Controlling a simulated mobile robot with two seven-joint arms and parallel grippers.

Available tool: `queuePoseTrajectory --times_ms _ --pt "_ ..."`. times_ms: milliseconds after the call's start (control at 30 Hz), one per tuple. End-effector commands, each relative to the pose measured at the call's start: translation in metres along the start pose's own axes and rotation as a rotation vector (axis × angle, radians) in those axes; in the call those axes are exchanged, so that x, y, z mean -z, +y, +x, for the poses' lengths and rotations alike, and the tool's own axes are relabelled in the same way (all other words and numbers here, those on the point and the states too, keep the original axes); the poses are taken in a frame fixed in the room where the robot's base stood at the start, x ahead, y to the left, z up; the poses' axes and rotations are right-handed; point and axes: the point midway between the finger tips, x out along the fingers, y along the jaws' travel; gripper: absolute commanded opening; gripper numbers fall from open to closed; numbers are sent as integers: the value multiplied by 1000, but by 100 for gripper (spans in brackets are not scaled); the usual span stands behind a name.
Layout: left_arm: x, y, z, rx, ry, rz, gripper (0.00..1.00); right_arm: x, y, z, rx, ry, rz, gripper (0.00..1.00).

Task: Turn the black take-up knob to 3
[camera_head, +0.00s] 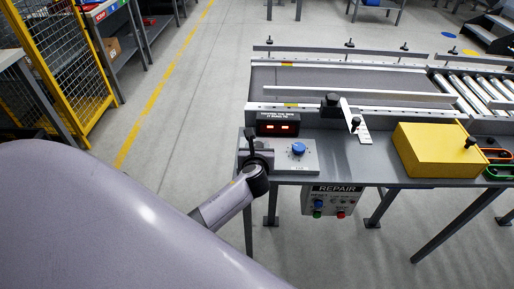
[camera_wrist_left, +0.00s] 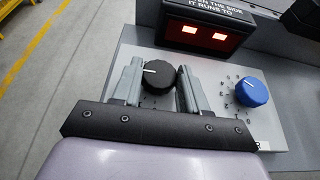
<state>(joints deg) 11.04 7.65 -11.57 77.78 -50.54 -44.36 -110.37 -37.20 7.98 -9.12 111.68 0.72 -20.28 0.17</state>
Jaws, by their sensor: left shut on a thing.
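The black take-up knob (camera_wrist_left: 160,76) sits on a light grey panel (camera_wrist_left: 282,128) in the left wrist view. Its white pointer line points left in that view. My left gripper (camera_wrist_left: 159,82) has one finger on each side of the knob and is shut on it. The knob's scale is mostly hidden by the fingers, so I cannot read its setting. In the head view my left gripper (camera_head: 256,158) is over the left end of the panel and covers most of the knob. My right gripper is not in view.
A blue knob (camera_wrist_left: 251,91) with a numbered scale is right of the black one. A yellow box (camera_head: 436,150) and a conveyor belt (camera_head: 345,82) are farther along the bench. Floor left of the bench is clear.

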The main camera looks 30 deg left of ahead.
Motion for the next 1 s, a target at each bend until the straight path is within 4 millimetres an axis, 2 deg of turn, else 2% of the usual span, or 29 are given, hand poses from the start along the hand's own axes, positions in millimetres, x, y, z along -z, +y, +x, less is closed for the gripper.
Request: queuePoseTrajectory --times_ms 300,333,400,767,1000 --pt "0 1 0 -4 1 0 13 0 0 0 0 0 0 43" --pt "0 1 0 -4 1 0 46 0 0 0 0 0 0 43" --pt "0 1 0 -4 1 0 68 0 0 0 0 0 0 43" --pt "0 0 -3 -2 1 0 68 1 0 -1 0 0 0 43" --pt "-1 0 -30 -1 2 0 68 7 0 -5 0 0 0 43"
